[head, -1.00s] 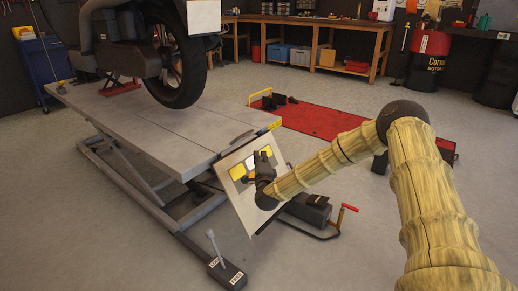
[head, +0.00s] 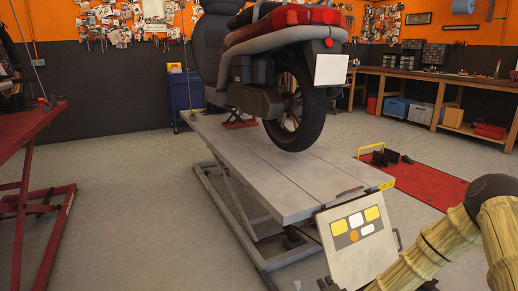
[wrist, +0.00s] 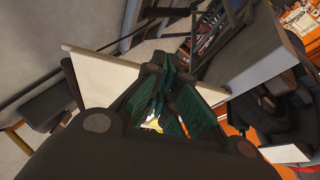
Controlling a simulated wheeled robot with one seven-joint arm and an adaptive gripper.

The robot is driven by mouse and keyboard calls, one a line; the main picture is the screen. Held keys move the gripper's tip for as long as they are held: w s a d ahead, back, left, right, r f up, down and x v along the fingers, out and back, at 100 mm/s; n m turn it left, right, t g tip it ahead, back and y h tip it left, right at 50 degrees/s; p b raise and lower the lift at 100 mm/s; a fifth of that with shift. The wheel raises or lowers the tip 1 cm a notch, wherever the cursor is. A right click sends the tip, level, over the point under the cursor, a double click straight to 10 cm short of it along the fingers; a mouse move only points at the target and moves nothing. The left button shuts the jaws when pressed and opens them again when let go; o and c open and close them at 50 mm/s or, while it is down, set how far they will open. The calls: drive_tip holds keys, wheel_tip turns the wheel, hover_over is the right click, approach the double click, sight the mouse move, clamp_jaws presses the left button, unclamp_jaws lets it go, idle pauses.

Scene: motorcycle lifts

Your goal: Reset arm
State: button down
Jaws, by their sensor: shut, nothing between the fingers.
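My gripper (wrist: 160,103) is shut and empty in the wrist view, with dark links and green finger pads. In the head view my wood-patterned arm comes in at the lower right, and its end drops to the bottom edge, where the gripper is mostly cut off. A pale control panel (head: 376,262) with yellow and white squares and an orange round button hangs at the near end of the grey lift. In the wrist view a pale board (wrist: 105,78) lies behind the fingers. A yellow patch shows between them. I cannot tell whether the gripper touches the panel.
The grey lift platform (head: 245,160) carries a red motorcycle (head: 290,25). A red lift (head: 30,140) stands at the left and a low red platform (head: 432,182) at the right. A workbench (head: 430,85) lines the back. Floor is clear between the two lifts.

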drive_tip(key=s+a+f+n+g+y, duration=0.1)
drive_tip(key=s+a+f+n+g, duration=0.15)
drive_tip(key=s+f, duration=0.45)
drive_tip(key=s+a+f+n+g, duration=0.2)
drive_tip(key=s+n+g, duration=0.1)
drive_tip(key=s, duration=0.7)
drive_tip(key=s+a+f+n+g+y, duration=0.1)
drive_tip(key=s+a+f+n+g, duration=0.15)
drive_tip(key=s+f, duration=0.45)
drive_tip(key=s+d+r+n+g+h, duration=0.1)
drive_tip(key=s+d+n+g, duration=0.2)
drive_tip(key=s, duration=0.9)
drive_tip(key=s+d+r+n+g+h, duration=0.1)
drive_tip(key=s+d+n+g, duration=0.2)
drive_tip(key=s, duration=0.9)
wheel_tip(320, 180, up, 30)
drive_tip(key=p, duration=2.9)
drive_tip(key=shift+p, duration=0.3)
